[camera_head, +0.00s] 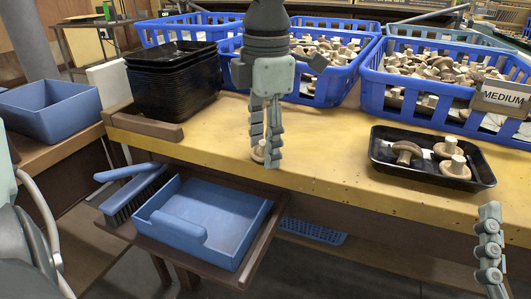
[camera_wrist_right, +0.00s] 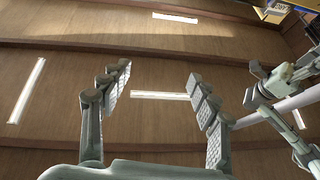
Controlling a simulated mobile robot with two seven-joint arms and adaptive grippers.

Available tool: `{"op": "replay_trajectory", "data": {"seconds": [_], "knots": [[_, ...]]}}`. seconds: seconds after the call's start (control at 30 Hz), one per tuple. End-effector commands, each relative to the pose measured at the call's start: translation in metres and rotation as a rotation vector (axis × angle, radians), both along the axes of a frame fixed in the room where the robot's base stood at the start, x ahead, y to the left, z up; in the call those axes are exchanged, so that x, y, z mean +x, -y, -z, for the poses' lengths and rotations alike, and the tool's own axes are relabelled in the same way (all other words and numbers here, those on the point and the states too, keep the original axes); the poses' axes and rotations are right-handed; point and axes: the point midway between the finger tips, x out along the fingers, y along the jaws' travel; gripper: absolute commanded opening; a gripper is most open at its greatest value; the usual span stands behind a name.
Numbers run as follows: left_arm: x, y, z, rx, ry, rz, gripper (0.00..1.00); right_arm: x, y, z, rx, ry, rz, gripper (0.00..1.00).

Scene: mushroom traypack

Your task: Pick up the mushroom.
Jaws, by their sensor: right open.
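A pale mushroom (camera_head: 258,154) sits on the yellow tabletop near its front edge, partly hidden by the fingers of my left gripper (camera_head: 265,160). This gripper points down, with its fingertips right at the mushroom. The fingers overlap closely from this angle, so I cannot tell whether they grip it. My right gripper (camera_head: 489,245) shows partly at the lower right, in front of the table. In the right wrist view its two fingers (camera_wrist_right: 160,74) are wide apart with nothing between them.
A black tray (camera_head: 400,178) with several mushrooms stands on the right. Blue crates (camera_head: 374,93) of mushrooms line the back, one labelled MEDIUM (camera_head: 505,97). Stacked black trays (camera_head: 172,85) stand on the left. A blue bin (camera_head: 210,220) and brush (camera_head: 135,195) sit below the front edge.

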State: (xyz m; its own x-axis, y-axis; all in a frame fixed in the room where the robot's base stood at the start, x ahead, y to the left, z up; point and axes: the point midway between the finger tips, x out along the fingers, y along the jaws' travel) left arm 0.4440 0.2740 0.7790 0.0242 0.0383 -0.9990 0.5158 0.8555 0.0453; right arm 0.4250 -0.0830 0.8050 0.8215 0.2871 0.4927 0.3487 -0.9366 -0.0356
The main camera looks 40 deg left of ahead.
Motion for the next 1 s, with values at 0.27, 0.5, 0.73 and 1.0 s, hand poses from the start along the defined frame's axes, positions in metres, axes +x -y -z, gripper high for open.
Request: {"op": "replay_trajectory", "data": {"seconds": [0.27, 0.5, 0.73, 1.0], "knots": [[0.0, 0.0, 0.0, 0.001, 0.001, 0.0, 0.31, 0.0, 0.0, 0.0, 0.0, 0.0, 0.0, 0.62], [0.001, 0.0, -0.008, 0.001, 0.002, 0.0, 0.31, 0.001, -0.001, 0.0, -0.003, -0.009, 0.0, 0.62], [0.001, 0.0, -0.044, 0.002, 0.007, -0.001, 0.31, 0.003, -0.004, 0.011, -0.03, -0.091, -0.009, 0.62], [0.001, 0.0, -0.135, 0.002, 0.007, -0.002, 0.31, 0.022, 0.005, 0.064, -0.157, -0.36, 0.023, 0.62]]}}
